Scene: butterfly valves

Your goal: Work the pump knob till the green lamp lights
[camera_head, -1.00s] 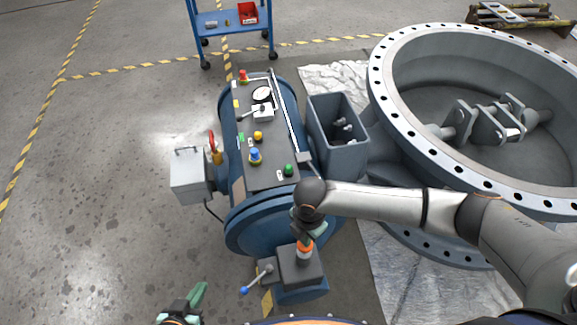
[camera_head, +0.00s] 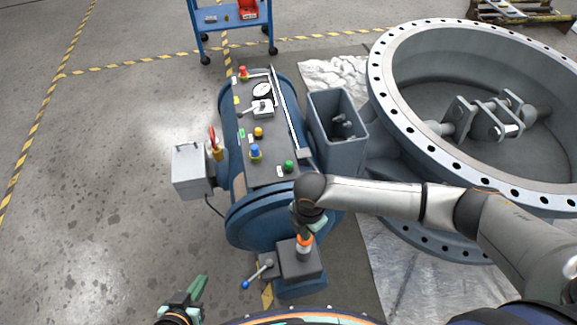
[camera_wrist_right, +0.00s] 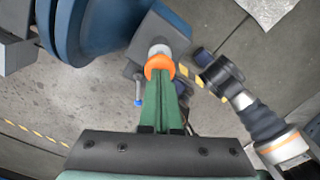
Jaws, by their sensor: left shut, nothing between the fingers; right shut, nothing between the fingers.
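An orange knob with a pale stem (camera_head: 304,240) stands on a dark grey block at the near end of the blue cylinder; it seems to be the pump knob. It also shows in the wrist view (camera_wrist_right: 158,66). My right gripper (camera_head: 316,225) is shut and empty just above it; in the wrist view its green fingertips (camera_wrist_right: 160,80) overlap the orange rim. I cannot tell whether they touch. A green dome (camera_head: 289,166), perhaps the lamp, sits on the dark panel; I cannot tell whether it is lit. My left gripper (camera_head: 197,289) is shut and empty at lower left.
A lever with a blue tip (camera_head: 246,284) sticks out beside the block. The panel also bears a blue knob (camera_head: 255,151) and a yellow knob (camera_head: 258,132). A grey open bin (camera_head: 350,143) and a large flanged ring (camera_head: 384,100) lie right. The floor at left is clear.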

